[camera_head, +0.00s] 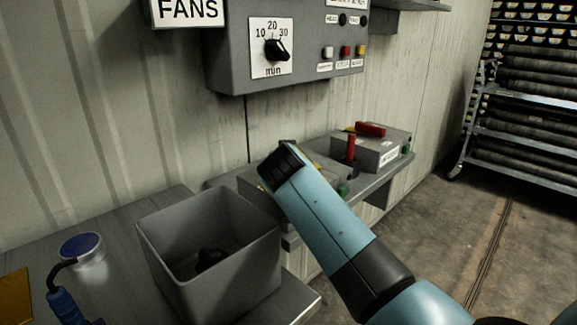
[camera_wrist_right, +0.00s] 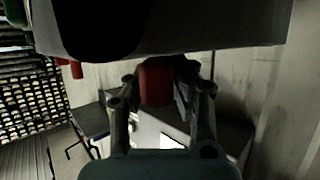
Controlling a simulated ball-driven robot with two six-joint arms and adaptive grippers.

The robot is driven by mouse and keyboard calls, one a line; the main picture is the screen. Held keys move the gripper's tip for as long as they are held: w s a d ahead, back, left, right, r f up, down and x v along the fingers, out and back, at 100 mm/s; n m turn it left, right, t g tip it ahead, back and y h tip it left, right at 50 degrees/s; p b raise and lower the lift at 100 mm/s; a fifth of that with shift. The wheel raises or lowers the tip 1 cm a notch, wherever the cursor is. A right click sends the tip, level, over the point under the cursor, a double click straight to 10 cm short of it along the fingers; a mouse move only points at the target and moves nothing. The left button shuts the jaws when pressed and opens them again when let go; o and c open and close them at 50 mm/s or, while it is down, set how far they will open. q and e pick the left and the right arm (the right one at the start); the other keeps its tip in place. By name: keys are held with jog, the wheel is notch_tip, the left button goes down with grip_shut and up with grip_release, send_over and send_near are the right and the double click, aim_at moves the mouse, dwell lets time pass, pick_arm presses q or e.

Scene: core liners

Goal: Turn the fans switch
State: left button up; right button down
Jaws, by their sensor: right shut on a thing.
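The sign reading FANS (camera_head: 190,10) hangs at the top of the head view. Beside it a grey wall box (camera_head: 230,50) carries a black timer knob (camera_head: 277,49) on a white 10-20-30 min dial. My right arm reaches in from the lower right to a grey switch box on the shelf. Its gripper is hidden behind the arm there. In the right wrist view my right gripper (camera_wrist_right: 158,95) is shut on a red handle (camera_wrist_right: 156,84), with a finger on each side. The handle's switch box is mostly hidden in the head view. My left gripper is in neither view.
A second switch box (camera_head: 378,152) with red handles stands further along the shelf. A grey open bin (camera_head: 168,262) with a dark thing inside stands on the bench left of my arm. A blue-topped tin (camera_head: 82,249) is further left. A rack of core liners (camera_head: 530,100) is at right.

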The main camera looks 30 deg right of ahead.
jog(key=c, duration=1.2)
grip_release()
jog(key=shift+d, duration=0.1)
jog(key=shift+o, duration=0.2)
jog(key=shift+r, duration=4.95)
jog(key=shift+c, duration=0.4)
